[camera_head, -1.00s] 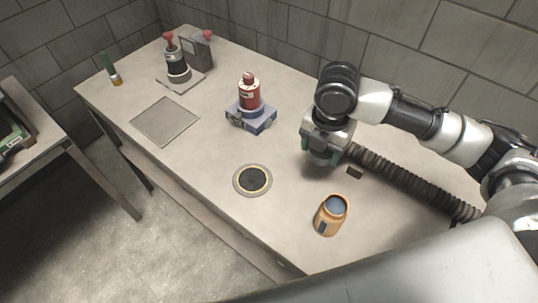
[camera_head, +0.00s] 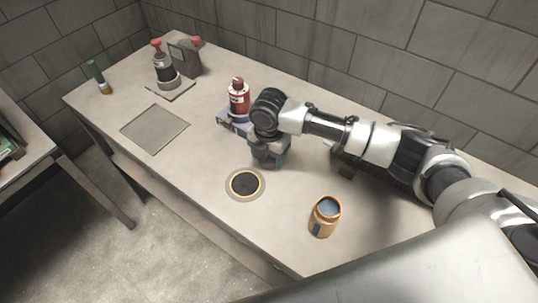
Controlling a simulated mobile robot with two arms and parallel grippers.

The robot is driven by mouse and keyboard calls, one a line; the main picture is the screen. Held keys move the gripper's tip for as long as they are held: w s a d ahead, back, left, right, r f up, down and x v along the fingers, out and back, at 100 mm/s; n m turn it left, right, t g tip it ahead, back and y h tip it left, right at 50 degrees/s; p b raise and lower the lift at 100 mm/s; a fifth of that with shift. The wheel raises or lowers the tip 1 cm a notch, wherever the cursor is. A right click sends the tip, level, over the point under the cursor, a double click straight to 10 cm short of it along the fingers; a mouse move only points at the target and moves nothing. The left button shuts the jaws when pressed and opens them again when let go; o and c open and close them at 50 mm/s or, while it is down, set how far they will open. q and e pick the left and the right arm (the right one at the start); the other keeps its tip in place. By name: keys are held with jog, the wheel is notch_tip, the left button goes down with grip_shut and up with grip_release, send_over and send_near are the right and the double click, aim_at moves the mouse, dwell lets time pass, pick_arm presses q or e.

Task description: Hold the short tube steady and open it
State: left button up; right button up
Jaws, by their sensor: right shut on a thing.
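My right gripper (camera_head: 269,163) points down over the middle of the table, just right of the round ringed pad. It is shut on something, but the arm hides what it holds. A slim green tube (camera_head: 95,71) with a light and orange lower end stands tilted at the far left corner. An orange jar (camera_head: 324,222) with a blue-grey top stands near the front edge, apart from the gripper. I cannot tell which object is the short tube. My left gripper is not in view.
A red bottle (camera_head: 239,100) stands on a blue-grey block (camera_head: 226,119), close behind my right arm. A dark red-topped bottle (camera_head: 165,76) and a grey holder (camera_head: 187,60) stand farther back. The square plate (camera_head: 155,128) and round pad (camera_head: 245,185) are bare.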

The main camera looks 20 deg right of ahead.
jog(key=shift+f, duration=0.35)
jog(key=shift+f, duration=0.15)
jog(key=o, duration=1)
notch_tip(320, 180, up, 12)
jog(key=shift+r, duration=0.2)
